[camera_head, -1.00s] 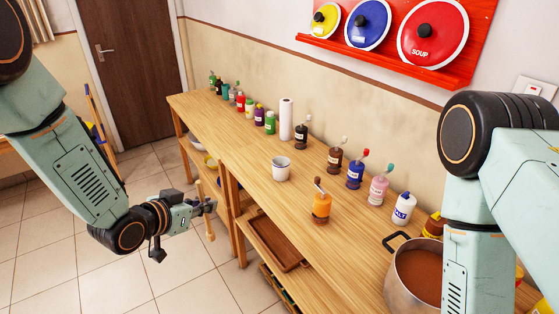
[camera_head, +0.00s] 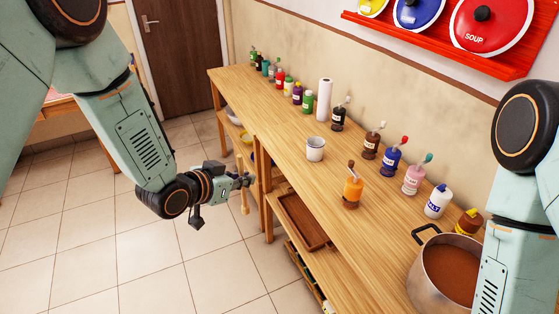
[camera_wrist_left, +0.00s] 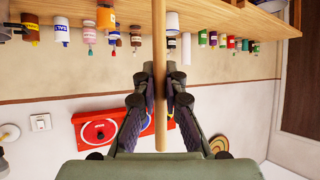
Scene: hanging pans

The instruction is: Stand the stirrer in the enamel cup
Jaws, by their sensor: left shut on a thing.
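The stirrer (camera_head: 244,197) is a thin wooden stick. My left gripper (camera_head: 243,181) is shut on it and holds it about upright, left of the counter's front edge in the head view. In the left wrist view the stirrer (camera_wrist_left: 160,90) runs lengthwise between the two dark fingers (camera_wrist_left: 160,88). The enamel cup (camera_head: 315,149) is white with a dark rim and stands upright on the wooden counter. It is to the right of the gripper and apart from it in the head view. My right arm shows at the right, but its gripper is out of view.
On the counter (camera_head: 285,130), an orange bottle (camera_head: 353,187) stands nearest the cup. A paper roll (camera_head: 324,99) and several bottles line the wall side. A large pot (camera_head: 447,273) is at the right. A brown tray (camera_head: 304,222) lies on the shelf below. Counter around the cup is clear.

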